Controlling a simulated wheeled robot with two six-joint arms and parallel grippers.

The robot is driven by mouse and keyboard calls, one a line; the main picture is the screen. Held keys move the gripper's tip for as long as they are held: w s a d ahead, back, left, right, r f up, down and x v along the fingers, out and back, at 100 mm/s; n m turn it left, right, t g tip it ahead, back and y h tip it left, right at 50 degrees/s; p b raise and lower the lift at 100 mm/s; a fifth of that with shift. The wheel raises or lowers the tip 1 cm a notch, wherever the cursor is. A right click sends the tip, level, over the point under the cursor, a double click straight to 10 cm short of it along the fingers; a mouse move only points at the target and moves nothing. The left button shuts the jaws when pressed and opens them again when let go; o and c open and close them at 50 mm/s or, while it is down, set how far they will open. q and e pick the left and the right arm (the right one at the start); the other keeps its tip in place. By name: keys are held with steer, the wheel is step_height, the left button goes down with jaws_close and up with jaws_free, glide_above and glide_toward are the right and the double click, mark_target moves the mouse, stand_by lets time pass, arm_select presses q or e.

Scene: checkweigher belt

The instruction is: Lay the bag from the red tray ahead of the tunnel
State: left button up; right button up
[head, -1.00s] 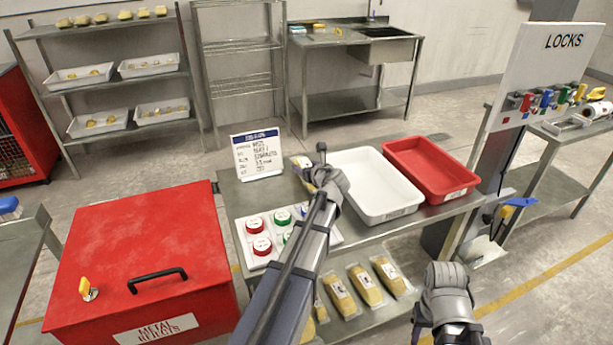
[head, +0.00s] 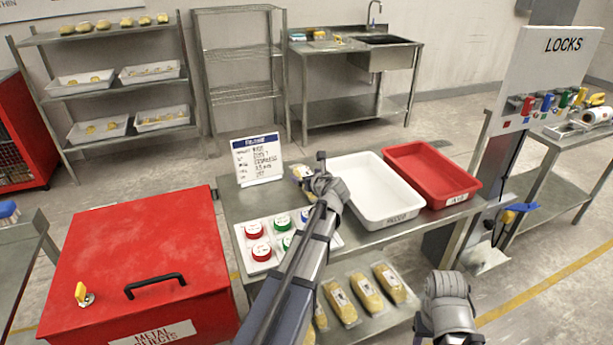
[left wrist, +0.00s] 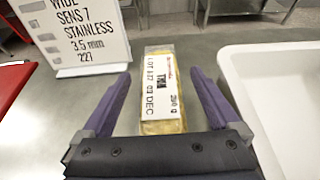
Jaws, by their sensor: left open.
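In the head view only part of this bag (head: 299,171) shows beside my left wrist. My left gripper (left wrist: 162,76) is open, its two purple fingers on either side of the bag with gaps between. In the head view the left gripper (head: 308,182) is mostly hidden by its own wrist. The red tray (head: 432,174) stands at the table's right end and looks empty. My right gripper is out of view; only a right arm link shows. No tunnel is identifiable.
The white tray (head: 376,190) is close right of my left gripper. A sign card (head: 257,158) stands behind left, and a board of red, green and blue-topped pucks (head: 262,265) lies in front. A red METAL REJECTS box (head: 140,250) stands left. Several bags (head: 366,292) lie on the lower shelf.

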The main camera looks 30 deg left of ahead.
arm_select(q)
steer(key=shift+r, duration=0.25)
steer(key=p+v, duration=0.4)
steer(key=v, duration=0.7)
steer(key=shift+s+d+p, duration=0.1)
steer(key=shift+s+p, duration=0.05)
steer(key=shift+p, duration=0.2)
steer(key=shift+o, duration=0.3)
steer(key=shift+s+d+r, duration=0.15)
steer(key=shift+d, duration=0.1)
